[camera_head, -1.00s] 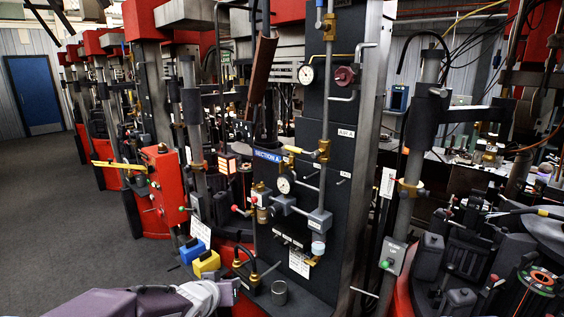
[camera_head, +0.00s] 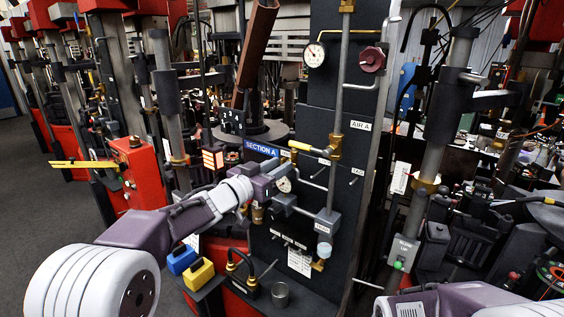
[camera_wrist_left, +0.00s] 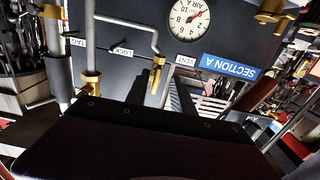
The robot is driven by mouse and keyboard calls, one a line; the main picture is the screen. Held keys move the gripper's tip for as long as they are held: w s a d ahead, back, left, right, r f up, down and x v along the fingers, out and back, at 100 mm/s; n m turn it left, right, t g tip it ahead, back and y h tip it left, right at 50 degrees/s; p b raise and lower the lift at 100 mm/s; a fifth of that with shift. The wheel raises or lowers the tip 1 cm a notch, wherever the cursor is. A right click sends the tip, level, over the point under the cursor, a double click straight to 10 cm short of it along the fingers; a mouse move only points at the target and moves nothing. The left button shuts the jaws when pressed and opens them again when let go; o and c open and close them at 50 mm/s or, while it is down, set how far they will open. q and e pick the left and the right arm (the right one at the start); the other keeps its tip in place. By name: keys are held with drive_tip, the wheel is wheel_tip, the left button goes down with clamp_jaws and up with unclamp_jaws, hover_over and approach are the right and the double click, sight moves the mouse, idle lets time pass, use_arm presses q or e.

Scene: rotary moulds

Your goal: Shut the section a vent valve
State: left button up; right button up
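The dark Section A panel (camera_head: 325,95) stands in the middle of the head view, with a blue SECTION A sign (camera_head: 261,149). A brass valve with a yellow lever (camera_head: 304,147) sits on its vertical pipe, the lever pointing left. The left wrist view shows the panel upside down, with a VENT label (camera_wrist_left: 186,62) beside a small brass fitting (camera_wrist_left: 158,68) on a bent pipe. I cannot tell the vent valve's setting. My left gripper (camera_head: 278,175) is in front of the panel, below the sign, partly covering a gauge (camera_head: 285,185). Its finger opening is unclear. My right gripper is out of view.
An upper gauge (camera_head: 314,54) and a dark red knob (camera_head: 372,60) sit higher on the panel. A red box (camera_head: 135,170) is to the left.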

use_arm(q)
drive_tip(key=shift+w+d+r, duration=0.1)
drive_tip(key=shift+w+d, duration=0.35)
drive_tip(key=shift+d+r, duration=0.1)
drive_tip(key=shift+d, duration=0.3)
drive_tip(key=shift+a, duration=0.1)
drive_tip(key=shift+w, duration=0.1)
clamp_jaws()
